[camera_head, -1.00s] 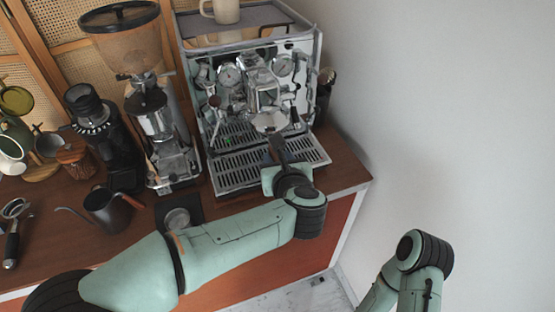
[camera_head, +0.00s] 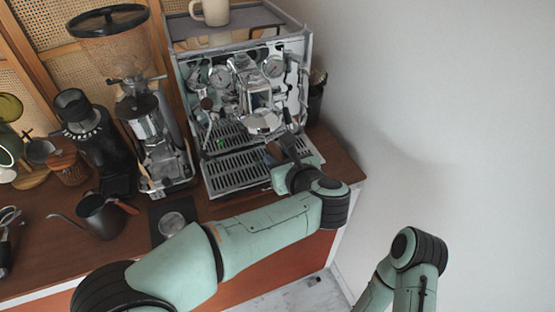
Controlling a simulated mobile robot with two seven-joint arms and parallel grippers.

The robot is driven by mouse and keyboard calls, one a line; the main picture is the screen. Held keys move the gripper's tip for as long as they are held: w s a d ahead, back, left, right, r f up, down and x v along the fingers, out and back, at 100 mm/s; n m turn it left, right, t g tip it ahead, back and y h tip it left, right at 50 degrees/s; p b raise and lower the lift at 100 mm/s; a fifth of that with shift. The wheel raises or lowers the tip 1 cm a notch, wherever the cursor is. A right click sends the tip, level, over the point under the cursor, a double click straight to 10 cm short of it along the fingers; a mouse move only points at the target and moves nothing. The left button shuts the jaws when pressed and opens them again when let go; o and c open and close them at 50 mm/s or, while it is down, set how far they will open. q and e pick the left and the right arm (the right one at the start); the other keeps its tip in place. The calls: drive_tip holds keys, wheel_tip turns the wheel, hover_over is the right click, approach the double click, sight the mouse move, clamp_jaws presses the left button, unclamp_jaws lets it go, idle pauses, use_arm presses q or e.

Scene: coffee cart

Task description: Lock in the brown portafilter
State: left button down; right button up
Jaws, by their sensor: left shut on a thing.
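The espresso machine (camera_head: 235,172) stands at the back right of the counter, its chrome group head (camera_head: 258,92) at the front. The portafilter (camera_head: 263,123) is up at the underside of the group head, level as far as I can see. Its handle points forward and to the right. My left gripper (camera_head: 284,152) is shut on the portafilter handle, in front of the machine and above the drip tray's right side. The fingers and wrist hide most of the handle, so its brown colour is hard to make out. My right gripper is out of view; only part of that arm shows.
A grinder (camera_head: 160,140), a black grinder (camera_head: 100,145) and a dark kettle (camera_head: 100,215) stand left of the machine. A round tamper (camera_head: 172,223) sits on a dark mat. A cup (camera_head: 214,12) is on the machine top. A white wall (camera_head: 450,120) bounds the right.

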use_arm(q)
drive_tip(key=shift+w+d+r+n+y, duration=0.15)
drive_tip(key=shift+d+n+y, duration=0.15)
drive_tip(key=shift+d+y, duration=0.2)
drive_tip(key=shift+a, duration=0.1)
drive_tip(key=c, duration=0.6)
unclamp_jaws()
drive_tip(key=shift+f, duration=0.2)
drive_tip(key=shift+s, duration=0.2)
drive_tip(key=v, duration=0.4)
drive_tip(key=b+v, duration=0.1)
drive_tip(key=v, duration=0.8)
drive_tip(key=shift+r+b, duration=0.4)
